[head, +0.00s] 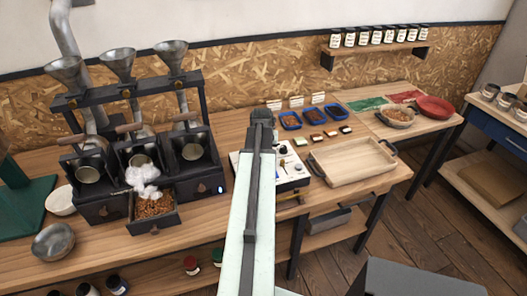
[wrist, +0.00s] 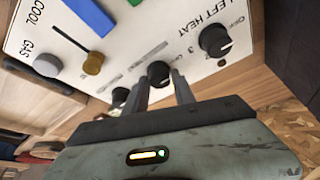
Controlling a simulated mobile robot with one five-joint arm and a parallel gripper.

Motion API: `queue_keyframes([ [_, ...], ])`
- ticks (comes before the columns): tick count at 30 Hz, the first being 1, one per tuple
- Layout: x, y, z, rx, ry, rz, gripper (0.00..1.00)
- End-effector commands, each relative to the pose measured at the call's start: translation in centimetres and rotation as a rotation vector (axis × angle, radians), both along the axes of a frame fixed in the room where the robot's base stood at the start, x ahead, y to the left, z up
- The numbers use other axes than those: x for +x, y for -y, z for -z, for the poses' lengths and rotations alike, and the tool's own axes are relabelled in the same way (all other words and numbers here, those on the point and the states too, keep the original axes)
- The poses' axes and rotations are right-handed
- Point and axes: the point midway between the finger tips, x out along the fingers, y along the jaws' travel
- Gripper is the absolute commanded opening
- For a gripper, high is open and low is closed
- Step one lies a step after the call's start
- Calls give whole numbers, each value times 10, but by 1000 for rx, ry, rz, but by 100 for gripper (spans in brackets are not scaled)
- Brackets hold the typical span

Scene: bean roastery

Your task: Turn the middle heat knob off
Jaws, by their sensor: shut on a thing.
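The control panel (wrist: 130,40) fills the upper part of the wrist view, with "LEFT HEAT" printed near the right. A row of black knobs runs across it. The middle heat knob (wrist: 159,72) sits between the two fingers of my gripper (wrist: 161,90), which is shut on it. The left heat knob (wrist: 215,41) is to the right, and another black knob (wrist: 119,96) is to the left, partly hidden by a finger. The middle knob's pointer direction is unclear. In the head view my arm covers part of the panel (head: 297,171), and my fingertips are hidden.
A brass knob (wrist: 92,63) and a grey knob (wrist: 47,65) stand on the panel near the fingers. The roaster (head: 102,212) with a bean drawer and white smoke stands left. A wooden tray (head: 352,180) lies right of the panel, with blue dishes (head: 290,121) behind.

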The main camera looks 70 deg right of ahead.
Motion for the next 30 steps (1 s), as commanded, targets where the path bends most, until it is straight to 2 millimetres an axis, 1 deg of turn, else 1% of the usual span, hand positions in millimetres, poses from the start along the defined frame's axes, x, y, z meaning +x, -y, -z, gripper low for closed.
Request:
queue_keyframes([
  [7,-1,0,0,0,-4,-40,0],
  [18,-2,0,0,0,-4,-44,0],
  [19,-2,0,0,0,-4,-44,34],
  [21,-1,0,0,0,-4,-44,53],
  [30,0,0,0,0,-2,-44,53],
])
